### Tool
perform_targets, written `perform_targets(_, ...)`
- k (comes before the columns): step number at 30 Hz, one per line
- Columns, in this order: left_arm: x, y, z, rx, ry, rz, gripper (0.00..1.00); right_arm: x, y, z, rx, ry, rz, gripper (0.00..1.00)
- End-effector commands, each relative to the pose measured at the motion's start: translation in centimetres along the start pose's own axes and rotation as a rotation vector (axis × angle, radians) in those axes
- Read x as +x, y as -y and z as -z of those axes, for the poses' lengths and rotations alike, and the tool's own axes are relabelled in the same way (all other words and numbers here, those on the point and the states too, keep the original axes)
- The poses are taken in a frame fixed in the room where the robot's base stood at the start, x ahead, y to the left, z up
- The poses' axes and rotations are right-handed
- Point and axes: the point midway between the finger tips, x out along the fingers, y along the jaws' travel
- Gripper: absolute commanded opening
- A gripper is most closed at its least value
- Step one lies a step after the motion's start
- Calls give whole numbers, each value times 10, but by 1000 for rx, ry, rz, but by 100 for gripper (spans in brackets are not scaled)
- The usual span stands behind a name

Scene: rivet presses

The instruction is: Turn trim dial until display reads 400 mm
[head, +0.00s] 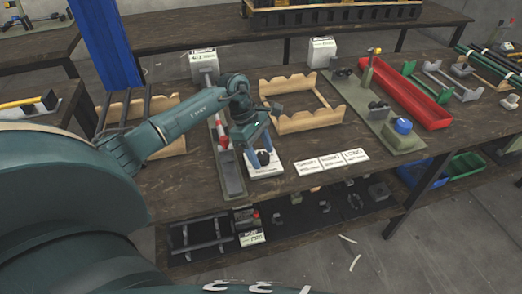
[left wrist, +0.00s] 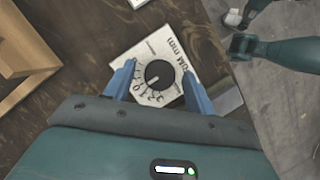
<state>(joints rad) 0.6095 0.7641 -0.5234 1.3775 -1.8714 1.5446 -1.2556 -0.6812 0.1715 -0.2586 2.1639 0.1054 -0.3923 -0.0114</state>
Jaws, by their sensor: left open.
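The trim dial is a black round knob (left wrist: 158,73) on a white plate (left wrist: 150,50) with a printed number scale and "mm" lettering. In the head view the knob (head: 263,157) sits near the table's front edge. My left gripper (left wrist: 159,69) is open, its two blue fingers on either side of the knob, over the plate. I cannot tell whether they touch the knob. The left gripper also shows in the head view (head: 260,146), pointing down at the dial. A white display box (head: 204,68) behind it seems to read 403 mm, in small print. My right gripper is not in view.
A grey rail (head: 231,178) with a red-and-white piece lies left of the dial. Wooden cradles (head: 318,122) stand to the right, with white labels (head: 332,161) in front. A second display box (head: 320,52), a green press base (head: 405,142) and a red tray (head: 410,95) are farther right.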

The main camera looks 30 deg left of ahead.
Motion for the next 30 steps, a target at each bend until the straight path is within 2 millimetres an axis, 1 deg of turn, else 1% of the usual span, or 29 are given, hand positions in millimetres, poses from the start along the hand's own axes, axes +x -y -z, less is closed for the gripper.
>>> perform_targets(8,2,0,0,0,0,-1,55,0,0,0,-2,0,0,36)
perform_targets(24,1,0,0,-1,0,0,12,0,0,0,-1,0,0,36)
perform_targets(27,1,0,0,-6,-1,-3,11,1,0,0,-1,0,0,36)
perform_targets(30,1,1,1,-48,-3,-20,11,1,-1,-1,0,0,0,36)
